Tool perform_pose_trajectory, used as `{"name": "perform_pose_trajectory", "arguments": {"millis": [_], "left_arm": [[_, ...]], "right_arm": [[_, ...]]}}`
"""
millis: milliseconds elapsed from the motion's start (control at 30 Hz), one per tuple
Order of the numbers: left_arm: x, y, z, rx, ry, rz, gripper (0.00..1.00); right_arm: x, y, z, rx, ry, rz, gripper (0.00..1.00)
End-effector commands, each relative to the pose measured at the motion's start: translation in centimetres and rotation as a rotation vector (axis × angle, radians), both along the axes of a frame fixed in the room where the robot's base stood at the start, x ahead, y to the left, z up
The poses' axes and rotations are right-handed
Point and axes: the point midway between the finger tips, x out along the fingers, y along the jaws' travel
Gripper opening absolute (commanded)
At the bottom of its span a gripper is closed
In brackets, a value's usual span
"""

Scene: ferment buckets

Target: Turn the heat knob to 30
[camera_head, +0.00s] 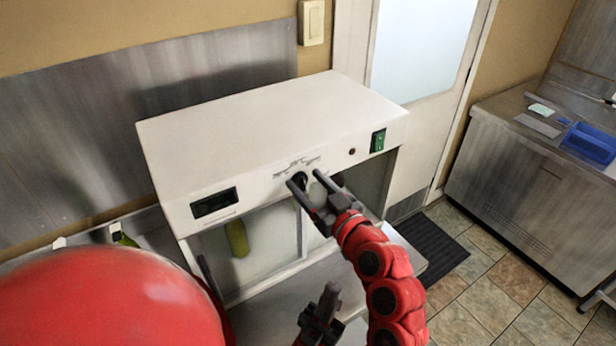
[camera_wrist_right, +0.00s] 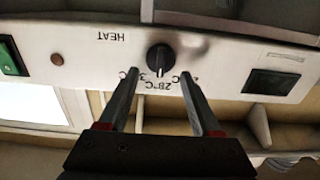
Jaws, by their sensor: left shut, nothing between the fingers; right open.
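The heat knob (camera_head: 300,180) is a small black dial on the front panel of a white cabinet (camera_head: 255,125). I cannot read the pointer's setting with certainty. My right gripper (camera_head: 304,178) is open in front of the knob, its fingertips (camera_wrist_right: 159,76) to either side with visible gaps. My left gripper (camera_head: 328,296) is shut and empty, low in front of the cabinet.
The panel also has a dark display (camera_head: 214,202), a small red light (camera_head: 352,152) and a green switch (camera_head: 378,141). A yellow-green item (camera_head: 237,238) shows inside the cabinet. A steel counter (camera_head: 530,180) with a blue tray (camera_head: 590,142) stands right, across open tiled floor.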

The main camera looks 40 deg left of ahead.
Motion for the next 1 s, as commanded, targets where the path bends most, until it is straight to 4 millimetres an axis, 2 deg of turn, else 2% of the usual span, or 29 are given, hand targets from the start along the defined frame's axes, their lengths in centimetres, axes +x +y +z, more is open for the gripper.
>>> {"name": "perform_pose_trajectory", "arguments": {"millis": [333, 367, 700, 1000], "left_arm": [[0.0, 0.0, 0.15, 0.0, 0.0, 0.0, 0.0], [0.0, 0.0, 0.15, 0.0, 0.0, 0.0, 0.0], [0.0, 0.0, 0.15, 0.0, 0.0, 0.0, 0.0], [0.0, 0.0, -0.01, 0.0, 0.0, 0.0, 0.0]], "right_arm": [[0.15, 0.35, -0.04, 0.0, -0.001, 0.0, 0.66], [0.15, 0.35, -0.04, 0.0, -0.001, 0.0, 0.62], [0.16, 0.33, -0.05, 0.0, -0.001, 0.0, 0.01], [0.18, 0.31, -0.12, 0.004, 0.01, -0.001, 0.0]]}}
